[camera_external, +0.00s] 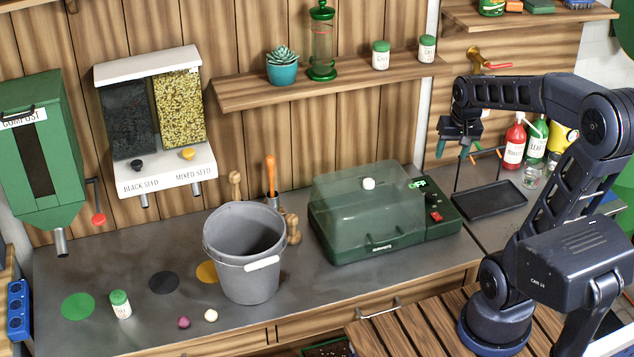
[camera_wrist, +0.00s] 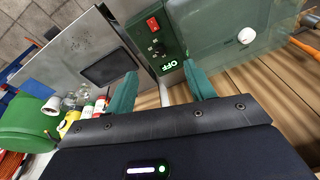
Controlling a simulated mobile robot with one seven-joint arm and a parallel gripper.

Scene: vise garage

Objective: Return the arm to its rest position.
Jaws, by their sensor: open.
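My arm rises from its base at the right of the external view and bends over to the left. My gripper (camera_external: 466,150) hangs from its end, above the counter, between the green propagator and the bottles. In the wrist view the two green fingers of my gripper (camera_wrist: 162,92) stand wide apart with nothing between them. The gripper touches nothing that I can see.
The green propagator (camera_external: 345,220) with a clear lid stands left of the gripper. A black tray (camera_external: 488,200) lies below it. A red bottle (camera_external: 515,143) stands to the right. A grey bucket (camera_external: 245,265) stands mid-counter. A shelf (camera_external: 330,85) runs along the wall.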

